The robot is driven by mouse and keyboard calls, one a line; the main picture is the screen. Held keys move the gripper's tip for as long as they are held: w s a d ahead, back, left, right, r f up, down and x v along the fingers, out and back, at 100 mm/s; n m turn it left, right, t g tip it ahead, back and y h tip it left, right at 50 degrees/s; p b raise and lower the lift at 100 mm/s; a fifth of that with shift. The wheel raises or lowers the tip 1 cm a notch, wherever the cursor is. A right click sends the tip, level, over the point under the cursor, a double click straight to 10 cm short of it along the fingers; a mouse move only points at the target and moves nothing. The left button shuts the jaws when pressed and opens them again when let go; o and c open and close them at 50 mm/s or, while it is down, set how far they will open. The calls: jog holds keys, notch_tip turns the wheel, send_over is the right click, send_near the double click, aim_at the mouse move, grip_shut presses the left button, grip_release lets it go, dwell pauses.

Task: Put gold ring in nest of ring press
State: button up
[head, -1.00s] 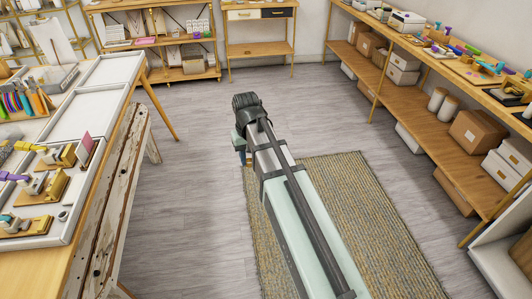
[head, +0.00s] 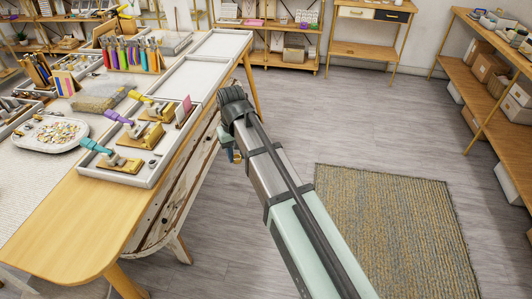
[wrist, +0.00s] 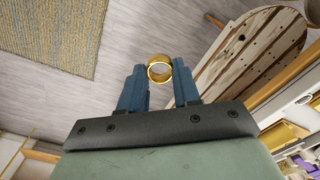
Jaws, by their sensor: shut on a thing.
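My gripper (wrist: 160,74) is shut on a gold ring (wrist: 159,79), held upright between the tips of its blue fingers in the wrist view. In the head view my gripper (head: 232,153) hangs over the floor, just right of the table edge, with the ring hard to make out. Three small presses stand on a white tray: one with a yellow handle (head: 171,111), one with a purple handle (head: 145,130) and one with a teal handle (head: 121,161). They are to the left of my gripper. Their nests are too small to make out.
The wooden table (head: 70,215) fills the left. A white dish (head: 50,135) of small charms and a rack of pliers (head: 135,58) stand on it. A pink card (head: 183,111) stands by the presses. A woven rug (head: 390,220) lies on open floor at right.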

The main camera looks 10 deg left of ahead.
jog(key=s+a+r+n, duration=0.1)
jog(key=s+a+n, duration=0.15)
jog(key=a, duration=0.75)
jog(key=s+a+r+n, duration=0.1)
jog(key=s+a, duration=0.3)
jog(key=a, duration=0.6)
jog(key=s+a+r+n, duration=0.15)
jog(key=s+a, duration=0.25)
jog(key=a, duration=0.6)
jog(key=r+n, duration=0.2)
jog(key=n, duration=0.4)
send_over(130, 165)
jog(key=shift+f, duration=0.2)
jog(key=shift+d, duration=0.1)
jog(key=shift+f, duration=2.5)
jog(key=shift+f+n, duration=0.3)
jog(key=shift+f, duration=1.15)
